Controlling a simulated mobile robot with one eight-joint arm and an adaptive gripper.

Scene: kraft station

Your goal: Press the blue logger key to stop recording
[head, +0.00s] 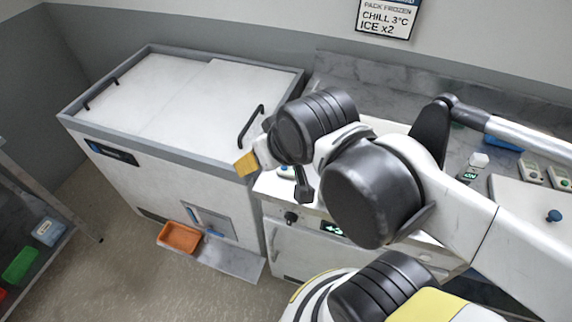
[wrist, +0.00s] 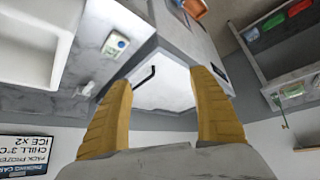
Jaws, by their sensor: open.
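A small pale device (wrist: 117,44) with a green-blue patch, which looks like the logger, sits on the grey counter near the freezer edge in the wrist view. In the head view a small part of it (head: 285,172) shows beside my arm, the rest hidden; I cannot make out its blue key clearly. My gripper (wrist: 163,80) is open and empty, its yellow fingers spread apart over the freezer side. In the head view one yellow finger (head: 246,164) shows near the freezer's right edge, to the left of the device.
The white chest freezer (head: 75,117) has black lid handles. An orange tray (head: 179,237) is at its front. Two small devices (head: 531,170) (head: 559,177) and a white panel with a blue knob (head: 554,215) are at the right. My arm covers the middle of the counter.

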